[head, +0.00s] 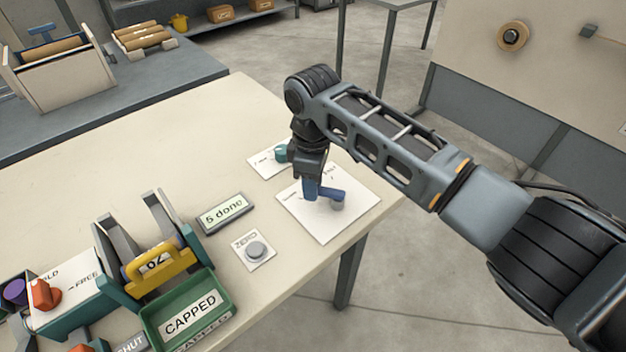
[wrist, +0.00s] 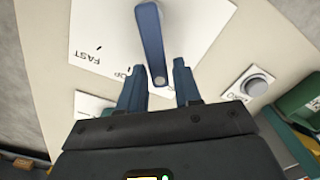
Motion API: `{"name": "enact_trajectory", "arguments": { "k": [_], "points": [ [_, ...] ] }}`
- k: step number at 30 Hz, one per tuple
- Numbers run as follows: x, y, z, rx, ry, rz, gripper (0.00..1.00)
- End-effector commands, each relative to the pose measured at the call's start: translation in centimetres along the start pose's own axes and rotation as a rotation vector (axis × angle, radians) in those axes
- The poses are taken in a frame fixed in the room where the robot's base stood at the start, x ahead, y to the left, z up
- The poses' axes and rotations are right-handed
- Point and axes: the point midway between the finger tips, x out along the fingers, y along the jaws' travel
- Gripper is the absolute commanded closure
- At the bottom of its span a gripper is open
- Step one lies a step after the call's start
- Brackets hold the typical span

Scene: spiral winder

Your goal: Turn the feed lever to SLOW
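The blue feed lever (head: 334,196) stands on a white square plate (head: 322,228) near the table's right corner. Its arm points left in the head view, towards my gripper (head: 311,190), which reaches down from above. In the wrist view the lever (wrist: 152,40) runs down to between the two fingertips of my gripper (wrist: 159,80). The fingers are apart, with a gap on each side of the lever end. FAST (wrist: 93,55) is readable on the plate; another word beside the left finger is partly hidden. I cannot read SLOW.
A teal knob (head: 281,153) on a smaller card stands behind the plate. A grey ZERO button (head: 256,250) and a "5 done" display (head: 224,213) lie to the left. A green CAPPED tray (head: 222,290) and a yellow handle (head: 160,266) are farther left.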

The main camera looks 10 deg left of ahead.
Motion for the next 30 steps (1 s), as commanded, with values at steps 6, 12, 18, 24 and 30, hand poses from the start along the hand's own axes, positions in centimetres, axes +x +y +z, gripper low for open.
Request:
{"name": "enact_trajectory", "arguments": {
  "k": [6, 12, 18, 24, 30],
  "points": [
    [0.0, 0.1, 0.0, 0.002, 0.001, 0.001, 0.53],
    [-0.3, 0.1, 0.0, 0.003, 0.002, 0.002, 0.53],
    [-2.7, 0.1, 0.0, 0.003, 0.003, 0.003, 0.53],
    [-5.9, 0.1, -0.1, 0.001, 0.002, 0.003, 0.53],
    [-7.6, 0.0, 0.0, 0.001, 0.002, 0.001, 0.53]
  ]
}}
